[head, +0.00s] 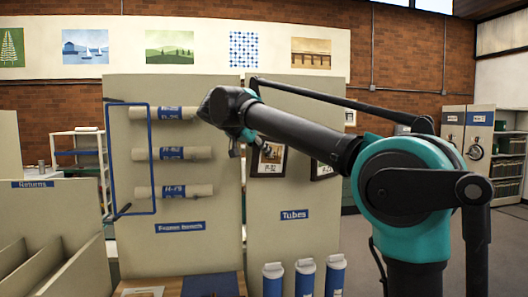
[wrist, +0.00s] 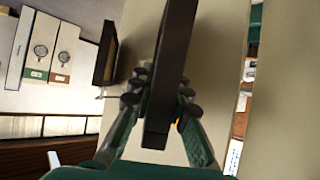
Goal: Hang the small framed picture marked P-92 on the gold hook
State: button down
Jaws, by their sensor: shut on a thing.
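The small framed picture P-92 (head: 268,160), dark-edged with a pale mount, is in front of the right beige panel in the head view. Its label is small but seems to read P-92. My gripper (head: 240,142) is at its upper left, with the fingers partly hidden. In the wrist view my gripper (wrist: 158,100) is shut on the dark frame (wrist: 172,70), seen edge-on between the fingers. A beige panel lies close behind it. I cannot make out the gold hook; a tiny yellowish spot shows beside the frame in the wrist view.
A second dark frame (head: 322,170) is partly behind my arm; a dark frame also shows in the wrist view (wrist: 106,54). Capped blue tubes (head: 305,278) stand below.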

jog(key=shift+w+a, duration=0.15)
jog(key=shift+w, duration=0.5)
dwell(0.7)
jog(key=shift+f, duration=0.7)
dwell(0.9)
jog(key=c, duration=1.4)
grip_release()
jog(key=shift+o, duration=0.2)
